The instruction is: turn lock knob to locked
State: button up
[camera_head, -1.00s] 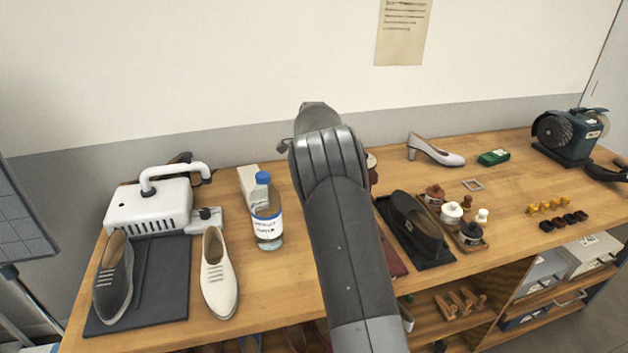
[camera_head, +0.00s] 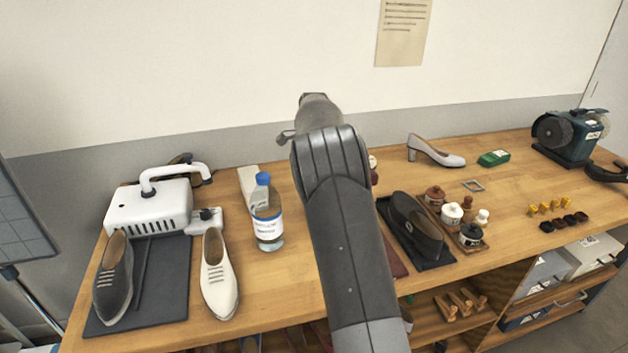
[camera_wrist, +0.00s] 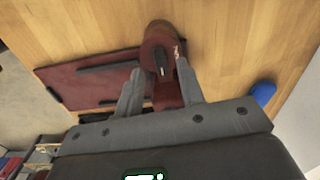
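A reddish-brown rounded fixture (camera_wrist: 158,42) stands on the bench in the wrist view, with a small dark, pale-edged knob or pointer (camera_wrist: 163,70) on it. I take this to be the lock knob; its setting is too small to read. My gripper (camera_wrist: 160,68) has its two fingers spread, one on each side of the fixture's lower part. The right finger looks very close to it; contact cannot be told. In the head view my arm hides the fixture almost fully, and my fingertips are hidden.
A dark red plate (camera_wrist: 100,83) lies beside the fixture. In the head view, a blue-capped bottle (camera_head: 268,228) stands left of my arm, with a white shoe (camera_head: 219,280) farther left.

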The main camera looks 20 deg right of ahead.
notch_tip(320, 180, up, 8)
dwell(0.5)
jog(key=s+a+r+n+t, duration=0.15)
jog(key=s+r+n, duration=0.35)
jog(key=s, duration=0.6)
jog(key=s+a+r+n+t, duration=0.1)
jog(key=s+a+r+n, duration=0.15)
jog(key=s+r, duration=0.6)
jog(key=s+a+f+n+t, duration=0.1)
jog(key=s+f+n, duration=0.2)
jog(key=s, duration=0.5)
jog(key=s+a+f+n+t, duration=0.1)
jog(key=s+f+n, duration=0.2)
jog(key=s, duration=0.6)
jog(key=s+a+f+n+t, duration=0.1)
jog(key=s+f+n, duration=0.2)
jog(key=s, duration=0.6)
notch_tip(320, 180, down, 2)
jog(key=shift+a, duration=0.35)
